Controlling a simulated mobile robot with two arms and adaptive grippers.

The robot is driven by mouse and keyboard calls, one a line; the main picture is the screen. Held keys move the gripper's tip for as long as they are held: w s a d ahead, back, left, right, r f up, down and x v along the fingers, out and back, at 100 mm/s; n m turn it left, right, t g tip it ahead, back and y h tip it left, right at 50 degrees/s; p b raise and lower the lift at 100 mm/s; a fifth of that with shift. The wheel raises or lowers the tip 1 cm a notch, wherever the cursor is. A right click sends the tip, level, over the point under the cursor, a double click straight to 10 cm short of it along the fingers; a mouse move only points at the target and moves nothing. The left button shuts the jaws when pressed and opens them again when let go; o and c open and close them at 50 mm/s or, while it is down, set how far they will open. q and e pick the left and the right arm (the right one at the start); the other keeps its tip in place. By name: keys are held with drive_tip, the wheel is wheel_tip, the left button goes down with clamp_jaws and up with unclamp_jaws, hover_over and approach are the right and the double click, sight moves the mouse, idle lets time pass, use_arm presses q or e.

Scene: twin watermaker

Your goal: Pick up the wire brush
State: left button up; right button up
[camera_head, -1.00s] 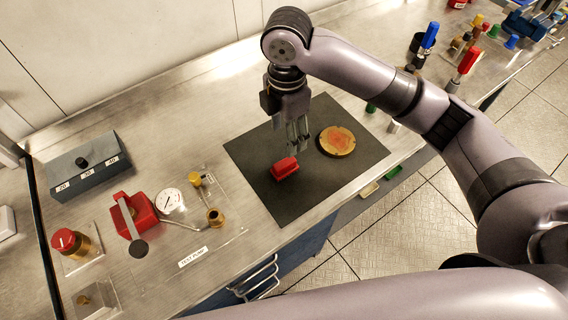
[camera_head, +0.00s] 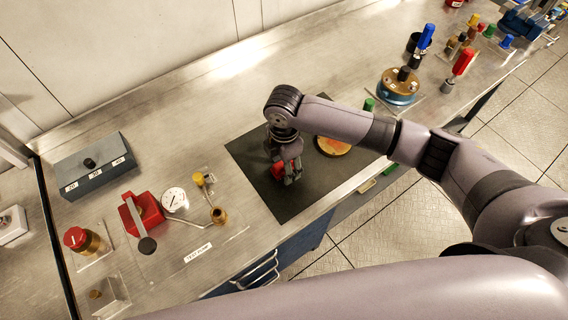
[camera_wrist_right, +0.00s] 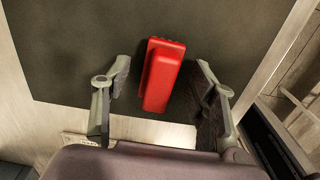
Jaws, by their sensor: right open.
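In the right wrist view the red block (camera_wrist_right: 162,75) lies between the two fingers. My right gripper (camera_head: 287,178) is low over it and hides much of it in the head view. In the wrist view my right gripper (camera_wrist_right: 163,82) is open, with a gap between the block and each finger. My left gripper is not in view.
A round tan disc (camera_head: 332,146) lies on the mat beside my right gripper. A blue-and-brass round part (camera_head: 398,87) stands at the back right.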

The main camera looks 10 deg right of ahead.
drive_tip(key=shift+c, duration=0.5)
clamp_jaws()
